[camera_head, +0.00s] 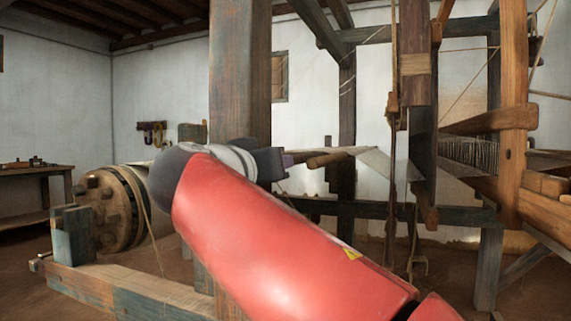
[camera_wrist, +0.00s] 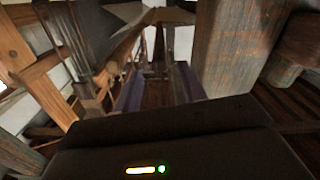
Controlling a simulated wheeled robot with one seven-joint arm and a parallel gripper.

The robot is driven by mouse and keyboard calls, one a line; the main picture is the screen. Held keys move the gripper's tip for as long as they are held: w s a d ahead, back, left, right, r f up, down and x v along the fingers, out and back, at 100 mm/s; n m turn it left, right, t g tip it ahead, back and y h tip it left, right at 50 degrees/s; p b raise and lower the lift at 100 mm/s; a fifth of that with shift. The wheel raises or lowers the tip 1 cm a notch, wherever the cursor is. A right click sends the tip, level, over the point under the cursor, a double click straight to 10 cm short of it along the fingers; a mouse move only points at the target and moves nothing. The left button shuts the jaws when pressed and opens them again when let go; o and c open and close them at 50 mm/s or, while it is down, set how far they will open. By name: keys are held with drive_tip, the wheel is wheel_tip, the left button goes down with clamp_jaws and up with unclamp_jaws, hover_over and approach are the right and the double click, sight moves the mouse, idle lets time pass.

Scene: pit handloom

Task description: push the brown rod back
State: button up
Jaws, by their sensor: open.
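A short brown rod (camera_head: 328,159) shows in the head view just right of my gripper (camera_head: 288,161), at about the same height. The gripper sits at the end of my red arm, near a thick wooden post. In the wrist view my gripper (camera_wrist: 158,90) has its two purple-padded fingers apart, with nothing held between them. I cannot tell in the head view whether the fingertips touch the rod. I cannot pick out the rod surely in the wrist view. My arm hides part of the loom below it.
The thick post (camera_head: 240,75) stands close behind my wrist, and it fills the upper right of the wrist view (camera_wrist: 240,45). A large roller (camera_head: 110,210) lies at the left. Loom beams, hanging cords and an upright post (camera_head: 513,110) crowd the right side.

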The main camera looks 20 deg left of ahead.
drive_tip(key=w, duration=0.2)
drive_tip(key=w+p, duration=0.1)
drive_tip(key=w, duration=0.4)
drive_tip(key=shift+d, duration=0.3)
clamp_jaws()
drive_tip(key=shift+a, duration=0.1)
